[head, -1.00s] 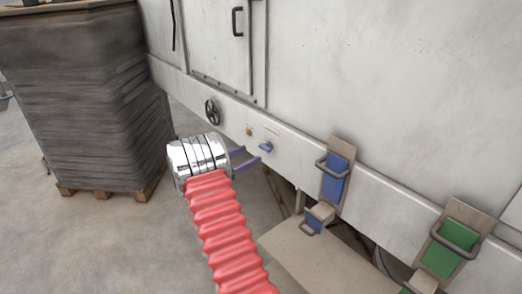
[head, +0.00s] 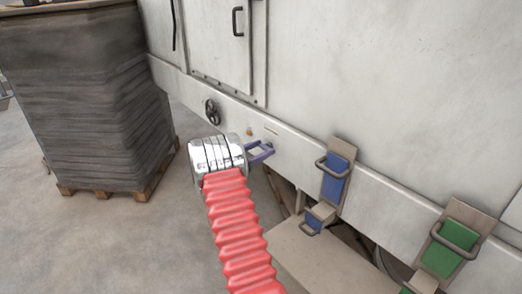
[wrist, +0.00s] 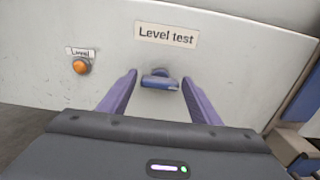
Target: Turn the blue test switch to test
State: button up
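The blue test switch (wrist: 160,81) is a small blue knob on the pale machine panel, just below a label reading "Level test" (wrist: 165,36). Its handle lies about level in the wrist view. My gripper (wrist: 159,82) has its two purple fingers apart, one on each side of the switch. I cannot tell whether either finger touches it; a gap shows on both sides. In the head view my gripper (head: 262,150) reaches the panel, and its fingers mostly hide the switch.
An orange lamp (wrist: 81,66) sits left of the switch. A black handwheel (head: 212,111) is farther left on the machine. A blue latch (head: 335,178) and a green latch (head: 457,238) are to the right. A wrapped pallet stack (head: 85,100) stands at the left.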

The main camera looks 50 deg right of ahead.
jog(key=c, duration=0.8)
jog(key=shift+m, duration=0.4)
jog(key=m, duration=0.5)
jog(key=shift+s, duration=0.1)
jog(key=m, duration=0.6)
jog(key=shift+s+f, duration=0.15)
jog(key=o, duration=1)
jog(key=shift+o, duration=0.2)
